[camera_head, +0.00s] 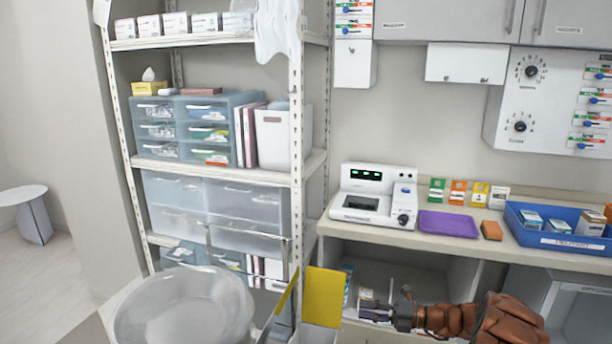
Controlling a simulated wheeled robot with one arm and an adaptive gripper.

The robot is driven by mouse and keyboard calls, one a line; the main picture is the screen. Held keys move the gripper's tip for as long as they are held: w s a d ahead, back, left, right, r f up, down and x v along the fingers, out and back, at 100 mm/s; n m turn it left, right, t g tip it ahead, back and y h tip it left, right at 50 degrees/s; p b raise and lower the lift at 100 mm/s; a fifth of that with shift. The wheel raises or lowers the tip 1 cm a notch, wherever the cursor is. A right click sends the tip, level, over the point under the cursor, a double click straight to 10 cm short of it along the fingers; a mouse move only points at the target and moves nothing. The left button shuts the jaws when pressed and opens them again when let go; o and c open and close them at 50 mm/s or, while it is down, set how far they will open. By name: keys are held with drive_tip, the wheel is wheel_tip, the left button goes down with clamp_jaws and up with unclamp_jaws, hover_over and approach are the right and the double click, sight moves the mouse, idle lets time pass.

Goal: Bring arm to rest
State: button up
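My brown arm (470,319) reaches in from the lower right, in front of the open space under the counter. It lies roughly level and points left. My gripper (374,311) is small and dark at its left end, low in the picture. Small whitish and purple packages show right behind or beside the fingers. I cannot tell whether the fingers are open or shut, or whether they touch anything.
The counter (448,240) above the arm holds a white device (373,195), a purple tray (448,223) and a blue bin (560,239). A yellow-lidded bin (323,297) and a clear round basin (184,308) stand left of my gripper. A shelf rack (297,120) stands behind.

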drive_tip(key=s+a+r+n+g+h, duration=0.1)
drive_tip(key=s+a+r+n+g, duration=0.4)
drive_tip(key=s+a+r+n, duration=0.5)
drive_tip(key=s+a+r+n+g+h+p, duration=0.1)
drive_tip(key=s+a+r+n+g+h, duration=0.1)
drive_tip(key=s+r+n+h, duration=0.25)
drive_tip(key=s+a+r+n+g+h+p, duration=0.1)
drive_tip(key=s+a+r+n+g, duration=0.15)
drive_tip(key=s+n, duration=0.4)
drive_tip(key=s+d+n+t+h, duration=0.1)
drive_tip(key=s+d+n+h, duration=0.2)
drive_tip(key=s, duration=0.6)
drive_tip(key=s+d+r+n+t+h+p, duration=0.1)
drive_tip(key=s+d+n+h, duration=0.3)
drive_tip(key=s+d+n, duration=0.3)
drive_tip(key=s+d+n+t+h, duration=0.1)
drive_tip(key=s+d+n+h, duration=0.2)
drive_tip(key=s, duration=0.9)
drive_tip(key=d+n, duration=0.2)
drive_tip(key=n, duration=0.1)
drive_tip(key=shift+r+h+p, duration=0.35)
drive_tip(key=shift+p, duration=0.05)
drive_tip(key=shift+s+d, duration=0.1)
